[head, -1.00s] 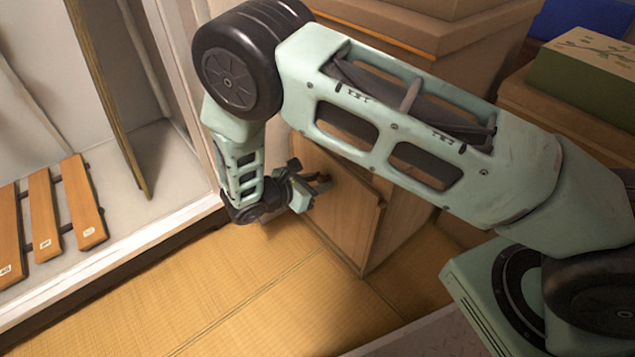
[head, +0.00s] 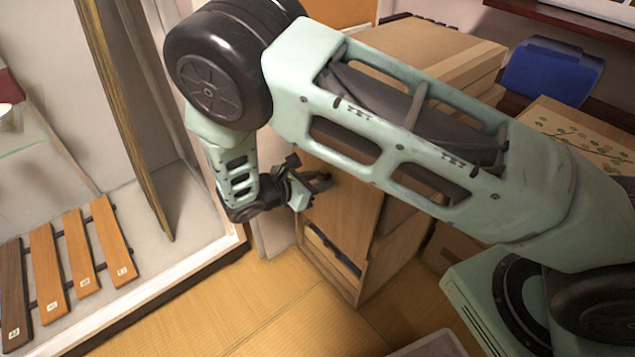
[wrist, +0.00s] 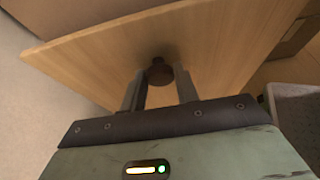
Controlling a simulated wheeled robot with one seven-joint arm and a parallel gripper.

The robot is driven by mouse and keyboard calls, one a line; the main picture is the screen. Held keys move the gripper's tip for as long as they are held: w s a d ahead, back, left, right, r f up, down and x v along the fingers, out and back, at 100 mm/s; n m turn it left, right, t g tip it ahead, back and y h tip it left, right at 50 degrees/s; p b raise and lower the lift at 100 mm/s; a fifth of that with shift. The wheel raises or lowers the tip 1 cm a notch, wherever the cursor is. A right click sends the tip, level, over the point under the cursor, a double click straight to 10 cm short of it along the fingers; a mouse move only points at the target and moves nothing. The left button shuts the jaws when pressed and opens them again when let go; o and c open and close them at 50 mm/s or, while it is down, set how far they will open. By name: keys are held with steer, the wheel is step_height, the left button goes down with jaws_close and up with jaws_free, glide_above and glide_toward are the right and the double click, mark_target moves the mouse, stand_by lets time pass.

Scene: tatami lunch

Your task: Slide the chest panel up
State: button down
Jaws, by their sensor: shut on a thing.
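The chest panel (head: 345,215) is a plain light-wood board on the front of a small wooden chest (head: 392,262). Its lower edge sits above the chest's bottom, leaving a gap (head: 332,252) where the dark inside shows. In the wrist view the panel (wrist: 225,50) fills the upper part and slants. A dark round knob (wrist: 160,72) stands on it. My gripper (wrist: 160,88) is shut on this knob, one finger on each side. In the head view my gripper (head: 318,184) is at the panel's front, and my arm hides the chest's upper part.
Cardboard boxes (head: 430,50) stand behind the chest. A blue bin (head: 552,70) and a leaf-patterned box (head: 580,135) are at the right. At the left is a recess with wooden slats (head: 75,250). Tatami floor (head: 270,310) is clear in front.

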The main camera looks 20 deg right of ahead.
steer(key=shift+r+p, duration=0.5)
steer(key=shift+r, duration=0.6)
steer(key=c, duration=1.1)
jaws_free()
steer(key=shift+o, duration=0.2)
steer(key=p+v, duration=0.2)
steer(key=v, duration=1.5)
steer(key=shift+a, duration=0.2)
steer(key=shift+r, duration=0.1)
